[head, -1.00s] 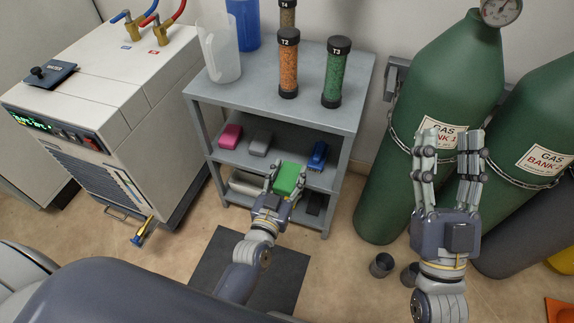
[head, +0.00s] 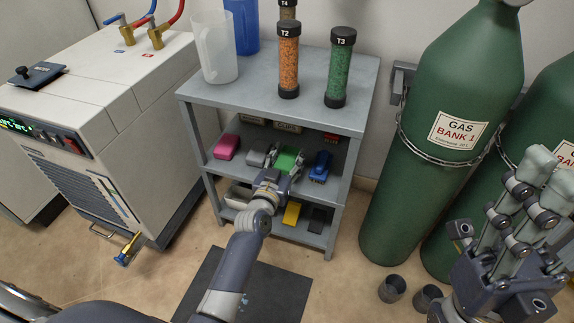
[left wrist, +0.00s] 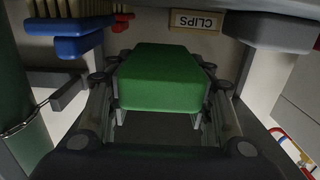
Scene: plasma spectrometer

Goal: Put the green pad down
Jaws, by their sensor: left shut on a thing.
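The green pad (head: 288,162) is at the middle shelf of the grey rack, between a grey pad (head: 257,154) and a blue brush (head: 320,167). My left gripper (head: 283,162) reaches in from the front and is shut on the green pad. In the left wrist view the green pad (left wrist: 160,82) lies between the two fingers, with the view upside down. My right gripper (head: 548,168) is open and empty at the lower right, in front of the gas cylinders.
The grey rack (head: 345,115) has tubes and jugs on its top. A pink pad (head: 227,147) sits left on the middle shelf. A yellow item (head: 291,213) is on the lower shelf. A label reading CLIPS (left wrist: 196,21) is behind the green pad. Cups (head: 392,288) stand on the floor.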

